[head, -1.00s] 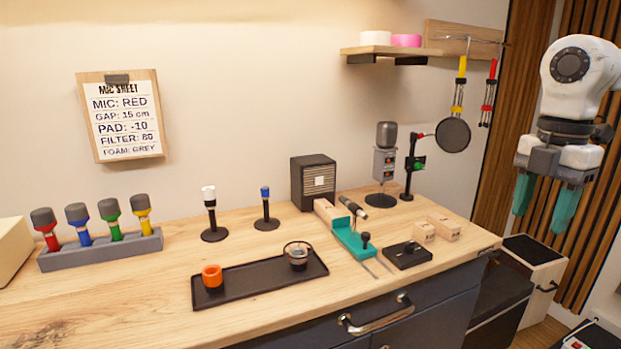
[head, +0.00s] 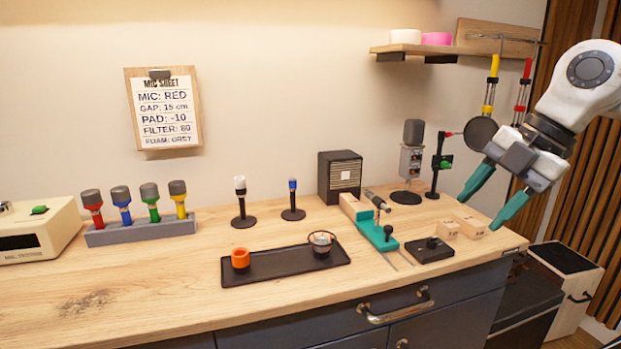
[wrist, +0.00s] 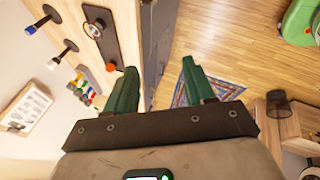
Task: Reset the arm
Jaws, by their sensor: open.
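My gripper (head: 494,196) is at the right in the head view, beside the bench's right end, with its two green fingers spread apart and nothing between them. The arm angles down and to the left from the right edge. In the wrist view my gripper (wrist: 157,95) is also open and empty, with the wooden floor and part of a patterned rug (wrist: 190,88) showing beyond the fingers.
The wooden bench (head: 150,290) carries a mic rack (head: 140,231), a black tray (head: 285,266), a grey microphone (head: 413,135) and wooden blocks (head: 470,224) nearest my gripper. A black-topped cabinet (head: 562,262) stands at right.

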